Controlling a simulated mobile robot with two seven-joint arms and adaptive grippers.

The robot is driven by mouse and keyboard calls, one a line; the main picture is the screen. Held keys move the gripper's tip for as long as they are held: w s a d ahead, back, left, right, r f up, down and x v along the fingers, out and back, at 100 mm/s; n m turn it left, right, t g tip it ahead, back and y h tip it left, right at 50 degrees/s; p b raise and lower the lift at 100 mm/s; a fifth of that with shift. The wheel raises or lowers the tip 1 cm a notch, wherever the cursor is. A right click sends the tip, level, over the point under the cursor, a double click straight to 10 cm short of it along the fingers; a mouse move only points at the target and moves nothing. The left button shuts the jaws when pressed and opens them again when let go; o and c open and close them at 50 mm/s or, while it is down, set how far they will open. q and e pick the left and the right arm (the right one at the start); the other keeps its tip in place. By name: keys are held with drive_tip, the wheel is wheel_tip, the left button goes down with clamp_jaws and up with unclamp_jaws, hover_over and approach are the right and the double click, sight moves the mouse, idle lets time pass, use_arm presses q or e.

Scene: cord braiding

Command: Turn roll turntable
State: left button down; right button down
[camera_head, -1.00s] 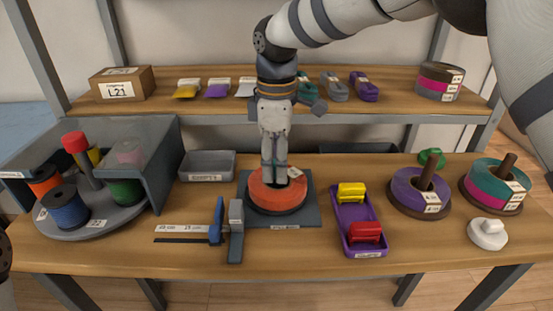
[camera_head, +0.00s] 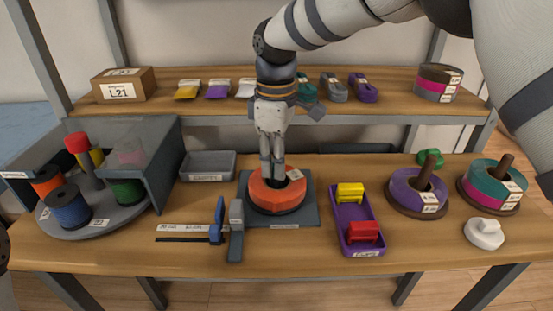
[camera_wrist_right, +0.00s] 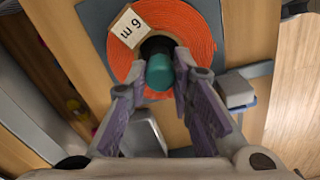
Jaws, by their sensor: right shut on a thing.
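The orange roll (camera_head: 277,196) lies flat on a dark square base (camera_head: 310,213) in the middle of the table. In the wrist view the orange roll (camera_wrist_right: 200,22) carries a "6 m" label (camera_wrist_right: 130,27), and a teal-topped post (camera_wrist_right: 160,71) stands at its centre. My right gripper (camera_head: 273,178) reaches down to this centre. In the wrist view its fingers (camera_wrist_right: 162,82) are shut around the post. A grey round turntable (camera_head: 100,222) at the left carries several coloured spools, including a blue spool (camera_head: 68,208). My left gripper is not in view.
A purple tray (camera_head: 358,215) with yellow and red clips stands right of the base. A blue-handled tool (camera_head: 217,222) and a grey block (camera_head: 236,232) lie left of it. Purple (camera_head: 405,188) and teal (camera_head: 482,175) rolls stand on posts further right. A grey shelf panel (camera_head: 163,165) stands beside the spools.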

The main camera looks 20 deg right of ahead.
drive_tip(key=shift+m+p, duration=0.4)
drive_tip(key=shift+m, duration=8)
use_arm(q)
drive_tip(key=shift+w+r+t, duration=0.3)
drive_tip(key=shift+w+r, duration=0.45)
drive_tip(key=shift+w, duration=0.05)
use_arm(e)
drive_tip(key=shift+m, duration=2.7)
drive_tip(key=shift+m, duration=0.5)
drive_tip(key=c, duration=1.4)
unclamp_jaws()
drive_tip(key=shift+r, duration=0.1)
